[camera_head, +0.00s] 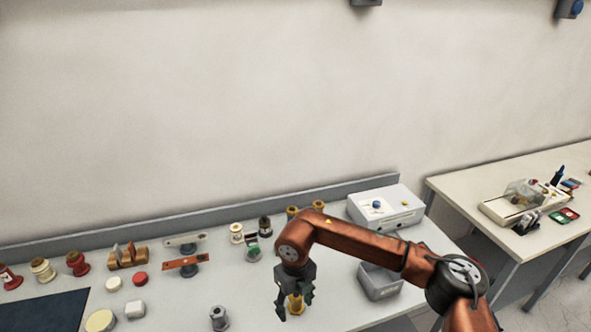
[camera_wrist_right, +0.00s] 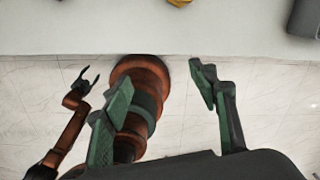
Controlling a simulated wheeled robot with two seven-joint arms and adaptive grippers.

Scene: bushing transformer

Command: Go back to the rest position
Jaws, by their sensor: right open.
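My right gripper (camera_head: 294,302) hangs fingers-down above the front part of the grey-white workbench (camera_head: 255,300). Its fingers are apart. A brass-yellow piece (camera_head: 296,306) shows between and behind the fingers in the head view. A yellow piece (camera_wrist_right: 180,2) is cut by the top edge there. My left gripper (camera_wrist_right: 88,77) shows small at the left of that view, its fingers spread and empty. It is outside the head view.
A grey open bin (camera_head: 380,282) stands right of the right gripper, beneath my forearm. A white box (camera_head: 385,207) is behind it. Spools, caps and a grey bushing (camera_head: 219,318) stand on the left. A second table (camera_head: 470,185) is at the right.

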